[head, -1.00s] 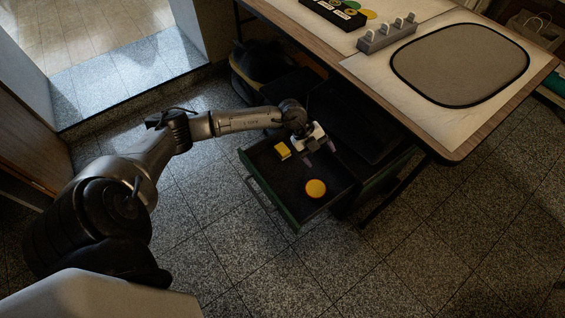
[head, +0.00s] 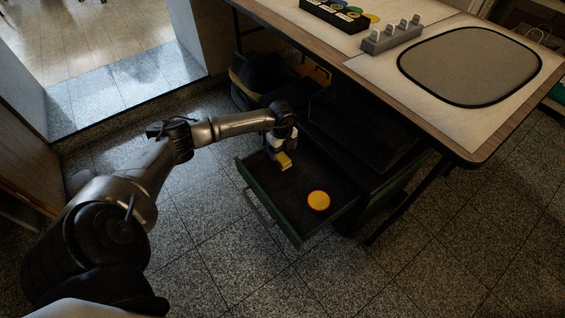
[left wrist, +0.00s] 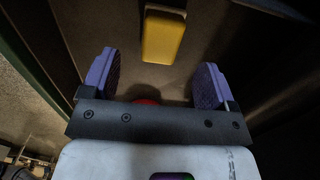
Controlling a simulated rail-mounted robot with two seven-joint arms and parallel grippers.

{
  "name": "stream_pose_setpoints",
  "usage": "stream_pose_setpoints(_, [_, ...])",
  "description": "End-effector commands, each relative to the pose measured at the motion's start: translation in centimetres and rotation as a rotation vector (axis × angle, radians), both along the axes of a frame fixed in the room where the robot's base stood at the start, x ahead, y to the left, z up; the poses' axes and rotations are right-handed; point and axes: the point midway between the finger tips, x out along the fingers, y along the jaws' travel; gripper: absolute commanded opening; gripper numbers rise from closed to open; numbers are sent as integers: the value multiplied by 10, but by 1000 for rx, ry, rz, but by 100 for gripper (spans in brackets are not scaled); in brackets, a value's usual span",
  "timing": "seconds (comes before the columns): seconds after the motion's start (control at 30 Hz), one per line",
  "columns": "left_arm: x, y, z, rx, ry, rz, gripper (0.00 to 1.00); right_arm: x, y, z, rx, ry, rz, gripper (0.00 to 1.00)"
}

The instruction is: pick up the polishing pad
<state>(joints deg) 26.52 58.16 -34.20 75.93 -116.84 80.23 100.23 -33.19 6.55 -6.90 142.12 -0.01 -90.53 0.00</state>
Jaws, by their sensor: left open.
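A round yellow disc with an orange rim (head: 318,201), which looks like the polishing pad, lies flat in the open drawer (head: 258,207) towards its near right. A small yellow block (head: 285,161) lies further back in the drawer. My left gripper (head: 279,151) is low over the back left of the drawer, close to the block and apart from the disc. In the left wrist view my gripper (left wrist: 156,80) is open, its purple fingers apart, with the yellow block (left wrist: 163,38) ahead of them. A red curved thing (left wrist: 146,102) shows between the fingers, mostly hidden by the gripper; I cannot tell what it is.
The table (head: 455,135) overhangs the drawer unit on the right, with a grey mat (head: 470,65), a grey rack (head: 392,36) and a black tray (head: 335,14) on top. The drawer walls stand around the gripper. The floor left of and before the drawer is clear.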

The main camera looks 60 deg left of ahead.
Motion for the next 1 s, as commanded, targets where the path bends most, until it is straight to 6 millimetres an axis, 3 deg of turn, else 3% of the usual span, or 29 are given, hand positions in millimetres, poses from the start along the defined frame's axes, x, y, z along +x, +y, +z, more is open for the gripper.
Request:
stream_pose_setpoints(0.27, [0,-1,-11,-1,0,0,81,0,-3,-4,-8,1,6,43])
stream_pose_setpoints(0.63, [2,-1,-54,-2,-1,0,81,0,-3,-23,-10,1,6,43])
stream_pose_setpoints(0.9, [1,0,-57,-1,-2,-1,81,-1,-1,-23,-4,1,3,43])
stream_pose_setpoints(1.0, [1,0,-57,-1,-1,-1,72,0,-1,-23,-2,2,2,43])
